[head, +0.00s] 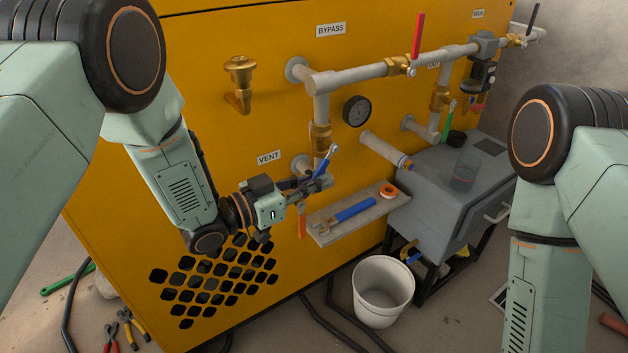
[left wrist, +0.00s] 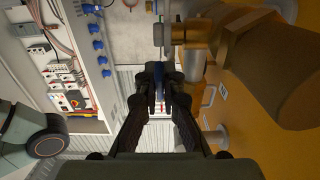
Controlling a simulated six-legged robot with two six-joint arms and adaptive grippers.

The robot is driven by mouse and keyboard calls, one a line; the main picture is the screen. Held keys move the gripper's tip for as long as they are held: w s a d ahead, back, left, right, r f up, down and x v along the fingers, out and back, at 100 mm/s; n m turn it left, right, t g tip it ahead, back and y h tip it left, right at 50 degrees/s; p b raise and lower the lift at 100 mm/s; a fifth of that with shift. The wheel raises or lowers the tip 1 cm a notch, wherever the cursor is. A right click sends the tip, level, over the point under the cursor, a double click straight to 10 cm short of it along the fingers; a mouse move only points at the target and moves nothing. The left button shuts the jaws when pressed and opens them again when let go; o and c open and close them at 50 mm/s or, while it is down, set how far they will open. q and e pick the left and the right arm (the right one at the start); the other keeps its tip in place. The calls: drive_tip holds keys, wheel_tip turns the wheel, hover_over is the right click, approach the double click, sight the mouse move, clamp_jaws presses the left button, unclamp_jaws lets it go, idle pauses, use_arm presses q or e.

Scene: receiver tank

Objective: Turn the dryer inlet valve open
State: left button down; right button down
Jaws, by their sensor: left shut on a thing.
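A brass valve (head: 321,137) sits on the left vertical pipe below the bypass line. Its lever (head: 328,158), with a blue grip and a bare metal end, slants down and left from beside the valve. My left gripper (head: 322,182) is shut on the blue grip, and the fingers hide part of it. In the left wrist view, the fingers (left wrist: 158,88) close around the blue grip, with the metal lever (left wrist: 158,35) running on beyond them beside a large brass body (left wrist: 235,45). No inlet label is readable. My right arm shows at the right; its gripper is outside the view.
An orange lever (head: 302,222) hangs just below my left gripper. A shelf (head: 330,233) holds a blue-handled wrench (head: 347,213) and an orange roll (head: 387,191). A grey cabinet (head: 440,195) stands right of it. A white bucket (head: 382,292) is on the floor. A red lever (head: 417,37) stands upright on the bypass pipe.

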use_arm(q)
drive_tip(key=c, duration=1.5)
unclamp_jaws()
drive_tip(key=v, duration=1.2)
drive_tip(key=shift+s, duration=0.1)
